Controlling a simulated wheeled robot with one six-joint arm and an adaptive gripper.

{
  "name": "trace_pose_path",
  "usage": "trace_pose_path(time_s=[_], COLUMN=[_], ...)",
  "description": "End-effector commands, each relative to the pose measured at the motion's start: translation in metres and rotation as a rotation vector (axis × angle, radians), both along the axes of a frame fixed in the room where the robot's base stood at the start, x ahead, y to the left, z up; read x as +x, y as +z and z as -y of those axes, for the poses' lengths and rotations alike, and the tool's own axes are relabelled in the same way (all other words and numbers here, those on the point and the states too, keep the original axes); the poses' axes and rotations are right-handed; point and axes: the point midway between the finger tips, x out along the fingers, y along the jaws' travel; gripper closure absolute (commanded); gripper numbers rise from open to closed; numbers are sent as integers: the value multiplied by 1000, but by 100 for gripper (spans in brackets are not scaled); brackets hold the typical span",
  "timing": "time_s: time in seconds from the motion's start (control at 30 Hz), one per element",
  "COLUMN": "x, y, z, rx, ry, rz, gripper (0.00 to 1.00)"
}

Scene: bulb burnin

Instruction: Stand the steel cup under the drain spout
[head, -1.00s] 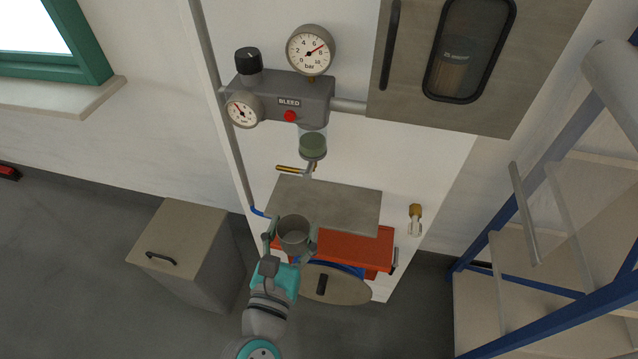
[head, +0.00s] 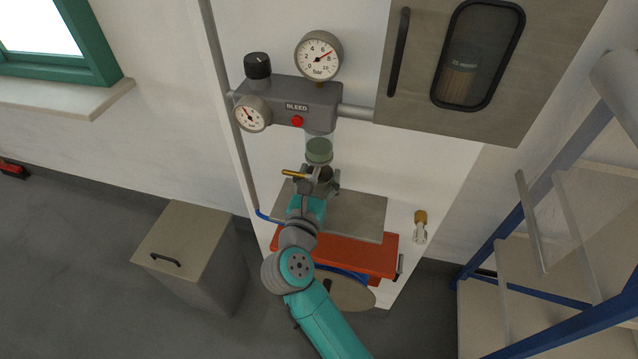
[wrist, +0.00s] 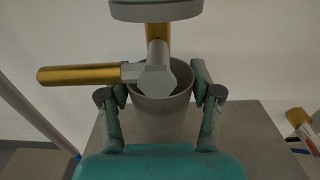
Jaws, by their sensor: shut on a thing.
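The steel cup (wrist: 160,122) is upright between the two fingers of my gripper (wrist: 160,100) in the wrist view. My gripper is shut on it. The drain spout (wrist: 156,72), a grey valve with a brass lever (wrist: 80,75), comes down over the cup's mouth in the wrist view. In the head view my gripper (head: 318,188) is just under the sight bowl (head: 319,150), above the grey shelf plate (head: 365,212). The cup is mostly hidden there by my gripper. I cannot tell whether the cup's base touches the plate.
The bleed unit (head: 290,100) with its gauges is above. A red ledge (head: 360,254) is below the plate. A brass fitting (head: 420,222) is on the panel at right, and a blue rack (head: 540,250) stands further right. A lidded bin (head: 185,240) is at left.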

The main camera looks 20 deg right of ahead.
Motion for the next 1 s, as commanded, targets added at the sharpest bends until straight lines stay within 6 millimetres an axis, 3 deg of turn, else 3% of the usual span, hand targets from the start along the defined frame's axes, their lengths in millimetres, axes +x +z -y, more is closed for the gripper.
trace_pose_path(time_s=[0.2, 0.63, 0.67, 0.73, 1.0], x=[0, -1, -1, -1, -1], y=[-25, -30, -29, -29, -29], z=[0, 0, 0, 0, 0], rx=[-2, 0, 1, 1, 0], ry=[1, 0, 0, 0, 0], rz=[-1, -1, -1, -1, 0], gripper=[76, 76, 29, 11, 11])
